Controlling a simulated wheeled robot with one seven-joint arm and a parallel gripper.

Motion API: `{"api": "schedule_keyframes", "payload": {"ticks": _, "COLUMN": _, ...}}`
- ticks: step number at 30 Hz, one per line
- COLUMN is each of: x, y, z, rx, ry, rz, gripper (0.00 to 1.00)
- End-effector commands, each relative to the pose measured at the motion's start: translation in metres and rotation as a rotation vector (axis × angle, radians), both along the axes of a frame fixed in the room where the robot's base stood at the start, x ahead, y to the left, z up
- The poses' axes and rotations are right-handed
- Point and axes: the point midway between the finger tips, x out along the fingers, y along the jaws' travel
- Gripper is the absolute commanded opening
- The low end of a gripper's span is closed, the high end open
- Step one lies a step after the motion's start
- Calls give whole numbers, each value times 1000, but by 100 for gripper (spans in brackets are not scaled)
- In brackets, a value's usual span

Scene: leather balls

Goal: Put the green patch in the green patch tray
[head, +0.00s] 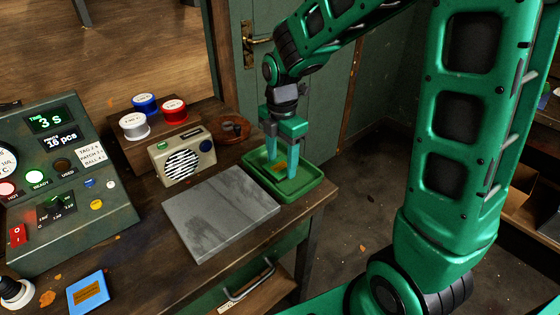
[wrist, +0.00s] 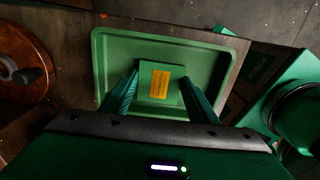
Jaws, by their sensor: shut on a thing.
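The green patch tray (head: 309,186) is a shallow green tray at the right end of the bench. It also shows in the wrist view (wrist: 112,42). The green patch (wrist: 147,71) is a small green square with an orange label. My gripper (head: 281,167) is shut on the patch, one finger at each side, with its fingers pointing down inside the tray's outline. In the wrist view my gripper (wrist: 160,88) has the patch between its fingertips. I cannot tell whether the patch touches the tray floor. In the head view the fingers partly hide the patch.
A grey slab (head: 220,212) lies left of the tray. A cream radio (head: 182,156), several spools and a round brown dish (head: 233,128) stand behind. A blue patch (head: 88,292) lies at front left, near the control panel (head: 65,185). The bench edge is close right of the tray.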

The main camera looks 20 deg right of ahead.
Motion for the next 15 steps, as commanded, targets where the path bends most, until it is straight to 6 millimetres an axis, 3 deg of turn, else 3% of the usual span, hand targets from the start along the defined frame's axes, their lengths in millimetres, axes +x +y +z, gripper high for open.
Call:
{"api": "schedule_keyframes", "payload": {"ticks": 12, "x": 0, "y": 0, "z": -7, "rx": 0, "ry": 0, "rz": 0, "gripper": 28}}
{"api": "schedule_keyframes", "payload": {"ticks": 13, "x": 0, "y": 1, "z": -7, "rx": 0, "ry": -1, "rz": 0, "gripper": 59}}
{"api": "schedule_keyframes", "payload": {"ticks": 15, "x": 0, "y": 1, "z": -7, "rx": 0, "ry": -1, "rz": 0, "gripper": 73}}
